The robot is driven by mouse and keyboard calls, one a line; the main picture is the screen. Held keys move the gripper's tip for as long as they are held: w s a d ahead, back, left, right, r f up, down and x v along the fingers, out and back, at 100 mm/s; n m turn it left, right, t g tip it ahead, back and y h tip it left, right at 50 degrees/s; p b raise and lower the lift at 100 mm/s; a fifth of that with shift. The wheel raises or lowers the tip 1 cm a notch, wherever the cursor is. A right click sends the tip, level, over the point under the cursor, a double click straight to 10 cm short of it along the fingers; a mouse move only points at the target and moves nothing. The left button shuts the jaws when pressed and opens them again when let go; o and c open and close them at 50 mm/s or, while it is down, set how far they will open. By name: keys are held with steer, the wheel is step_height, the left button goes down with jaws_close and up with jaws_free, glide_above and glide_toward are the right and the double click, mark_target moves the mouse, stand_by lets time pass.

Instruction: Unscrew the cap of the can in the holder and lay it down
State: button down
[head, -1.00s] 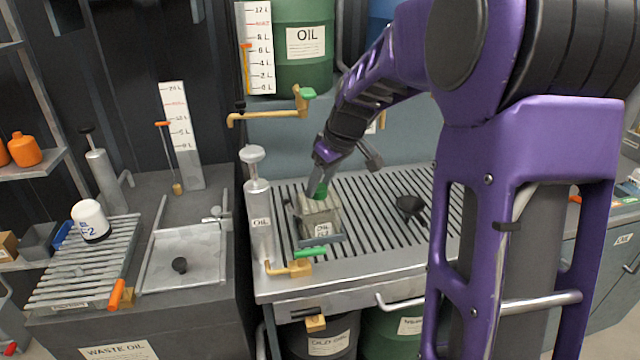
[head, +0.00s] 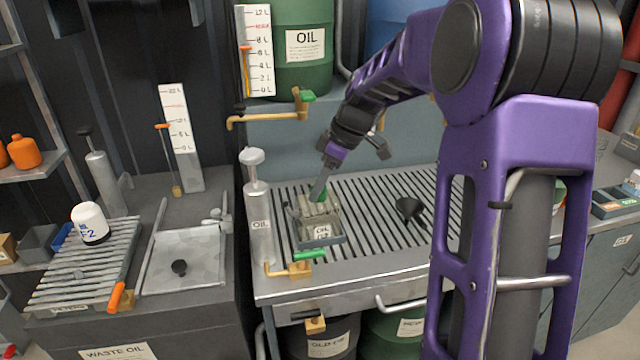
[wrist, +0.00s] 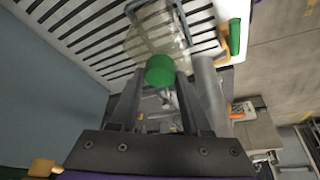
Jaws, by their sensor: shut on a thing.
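The can (head: 320,222) is a pale, boxy container with a label on its front. It sits in its holder (head: 322,242) on the slatted worktop. The can also shows in the wrist view (wrist: 158,38), partly behind the cap. The green cap (wrist: 160,69) is between my fingertips at the can's top. My gripper (head: 319,193) comes down tilted from the upper right and is shut on the cap; it also fills the lower middle of the wrist view (wrist: 158,80). I cannot tell whether the cap is still on its thread.
A black funnel (head: 408,207) stands on the slatted worktop (head: 375,215) to the right of the can. A grey oil pump (head: 259,215) stands to the left. A brass tap with a green handle (head: 300,262) is at the front edge. Free slats lie right of the can.

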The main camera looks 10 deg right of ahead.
steer(key=n+g+p, duration=0.1)
steer(key=n, duration=0.3)
steer(key=shift+y, duration=0.4)
steer(key=n+p, duration=0.1)
steer(key=n+g+p, duration=0.1)
steer(key=n, duration=0.1)
steer(key=shift+w+r+g+p, duration=0.15)
steer(key=shift+g+p, duration=0.15)
steer(key=shift+p, duration=0.05)
steer(key=shift+n+g+p, duration=0.3)
steer(key=shift+n, duration=0.5)
steer(key=shift+n+g+p, duration=0.4)
steer(key=shift+n+p, duration=0.5)
steer(key=shift+n, duration=0.1)
steer(key=shift+w+n+g+h+p, duration=0.1)
steer(key=shift+n+g+h+p, duration=0.35)
steer(key=shift+n+p, duration=0.65)
